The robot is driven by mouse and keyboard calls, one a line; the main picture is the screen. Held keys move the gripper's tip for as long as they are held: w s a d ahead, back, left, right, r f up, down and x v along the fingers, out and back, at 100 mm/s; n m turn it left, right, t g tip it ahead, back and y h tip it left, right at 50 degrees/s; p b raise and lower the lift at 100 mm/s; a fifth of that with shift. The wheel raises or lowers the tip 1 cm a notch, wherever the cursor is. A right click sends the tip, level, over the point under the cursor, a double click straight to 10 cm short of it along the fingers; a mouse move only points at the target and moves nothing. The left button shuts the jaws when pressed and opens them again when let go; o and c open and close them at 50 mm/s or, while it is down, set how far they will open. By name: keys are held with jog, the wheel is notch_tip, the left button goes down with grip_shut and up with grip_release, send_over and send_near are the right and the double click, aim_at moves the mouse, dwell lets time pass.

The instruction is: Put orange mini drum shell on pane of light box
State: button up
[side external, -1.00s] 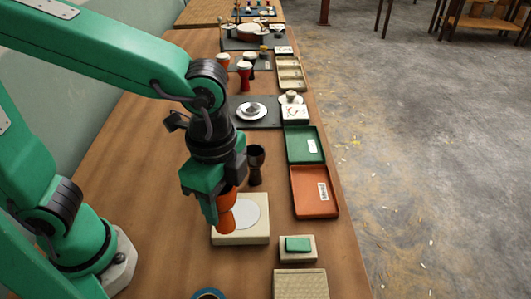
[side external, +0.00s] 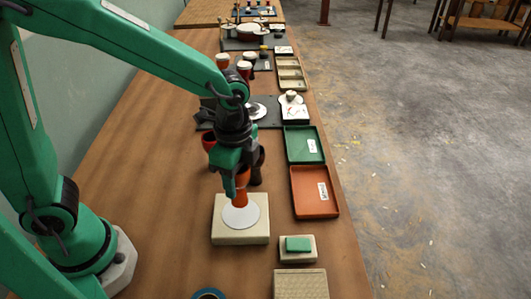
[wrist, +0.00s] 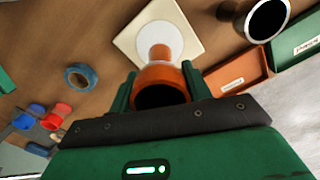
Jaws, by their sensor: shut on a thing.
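The orange mini drum shell (side external: 241,190) is upright in my gripper (side external: 237,172), its narrow end down, over the light box. My gripper is shut on it; in the wrist view the shell (wrist: 161,76) sits between the two fingers (wrist: 161,92), its dark open mouth facing the camera. The light box (side external: 228,234) is a cream square block with a round white pane (side external: 249,220). The shell's foot is over the pane; I cannot tell whether it touches. The pane (wrist: 176,32) also shows beyond the foot in the wrist view.
A dark goblet shell (side external: 257,168) stands just behind the light box, and a red one (side external: 208,140) behind left. An orange tray (side external: 314,208) and a green tray (side external: 294,156) lie to the right. A green-topped block (side external: 297,256) and blue tape roll (side external: 208,294) are in front.

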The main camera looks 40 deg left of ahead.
aim_at(239, 190)
jog(key=shift+f, duration=2)
jog(key=shift+f, duration=0.2)
jog(key=o, duration=1)
jog(key=shift+r, duration=0.15)
notch_tip(239, 190, up, 12)
jog(key=shift+r, duration=0.1)
jog(key=shift+a, duration=0.1)
